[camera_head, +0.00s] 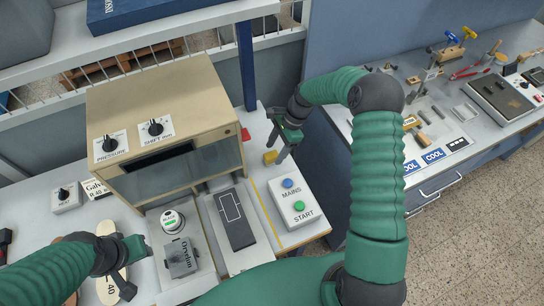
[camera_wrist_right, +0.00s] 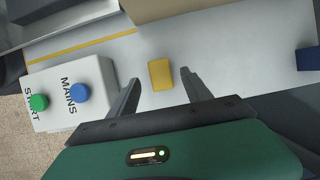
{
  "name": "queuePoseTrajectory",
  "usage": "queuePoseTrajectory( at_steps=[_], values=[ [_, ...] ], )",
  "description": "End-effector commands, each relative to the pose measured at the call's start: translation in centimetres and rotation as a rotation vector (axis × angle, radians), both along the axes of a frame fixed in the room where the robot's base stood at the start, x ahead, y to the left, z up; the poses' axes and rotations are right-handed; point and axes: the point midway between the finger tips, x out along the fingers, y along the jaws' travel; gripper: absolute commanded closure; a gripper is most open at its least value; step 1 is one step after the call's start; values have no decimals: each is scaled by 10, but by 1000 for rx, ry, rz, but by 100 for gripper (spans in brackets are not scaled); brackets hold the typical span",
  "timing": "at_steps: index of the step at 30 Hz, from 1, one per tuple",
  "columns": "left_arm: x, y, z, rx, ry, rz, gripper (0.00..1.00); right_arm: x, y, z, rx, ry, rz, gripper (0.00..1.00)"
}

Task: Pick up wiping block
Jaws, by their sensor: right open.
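The wiping block is most likely the small yellow block (camera_head: 270,157) on the white table, behind the control box; the frames do not name it. In the right wrist view the yellow block (camera_wrist_right: 161,75) lies flat between and just beyond the open fingertips. My right gripper (camera_head: 283,146) is open and empty, close above the block; its fingers also show in the wrist view (camera_wrist_right: 158,85). My left gripper (camera_head: 134,268) is at the lower left, over the table near a pale oval piece (camera_head: 108,286). Its jaw gap is hard to make out.
A white box with MAINS and START buttons (camera_head: 293,202) stands just in front of the block. The beige machine (camera_head: 165,125) is to its left. A blue post (camera_head: 246,65) rises behind. A second bench with tools (camera_head: 440,110) is at the right.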

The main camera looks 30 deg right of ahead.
Motion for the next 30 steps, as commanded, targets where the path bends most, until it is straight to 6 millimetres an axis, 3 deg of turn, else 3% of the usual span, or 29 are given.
queuePoseTrajectory(
  at_steps=[6,13,26,30],
  values=[
    [0,0,10,0,0,0,64,2,13,-30,0,2,3,43],
    [0,0,9,0,0,0,64,2,14,-32,-1,-1,2,44],
    [0,0,9,0,0,0,64,2,13,-32,-1,0,2,100],
    [0,0,9,0,0,0,64,2,13,-32,-1,0,2,100]
  ],
)
